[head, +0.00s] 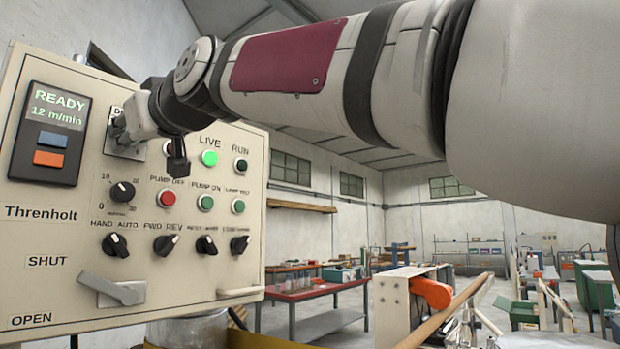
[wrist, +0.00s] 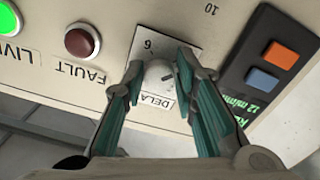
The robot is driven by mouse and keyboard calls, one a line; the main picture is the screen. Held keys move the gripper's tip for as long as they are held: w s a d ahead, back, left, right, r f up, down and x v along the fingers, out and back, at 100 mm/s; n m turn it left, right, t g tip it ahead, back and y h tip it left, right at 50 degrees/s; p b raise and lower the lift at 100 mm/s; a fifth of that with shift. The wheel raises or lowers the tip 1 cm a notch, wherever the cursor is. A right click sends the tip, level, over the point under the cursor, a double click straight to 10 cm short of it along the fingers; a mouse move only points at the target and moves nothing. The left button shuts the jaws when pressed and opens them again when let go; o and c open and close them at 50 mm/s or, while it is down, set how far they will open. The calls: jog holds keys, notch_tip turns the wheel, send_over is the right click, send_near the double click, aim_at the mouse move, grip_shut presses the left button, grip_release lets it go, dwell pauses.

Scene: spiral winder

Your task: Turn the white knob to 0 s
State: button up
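The white knob (wrist: 158,75) sits on a pale square plate marked DELA, with the end of the word covered. A figure 6 shows at the plate's edge, but the 0 mark is not readable. A short dark mark shows on the knob; I cannot tell which value it points to.
The cream control panel (head: 75,235) carries a READY 12 m/min display (head: 50,132) left of my gripper. A red FAULT lamp (wrist: 82,42), green LIVE lamp (head: 209,158), pump buttons, black selectors and a grey lever (head: 112,290) are nearby. A red table (head: 310,290) stands beyond.

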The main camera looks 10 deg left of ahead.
jog(key=shift+o, duration=0.9)
jog(key=shift+d+r, duration=0.1)
jog(key=v, duration=1.1)
jog(key=shift+s+d, duration=0.25)
jog(key=shift+d, duration=0.05)
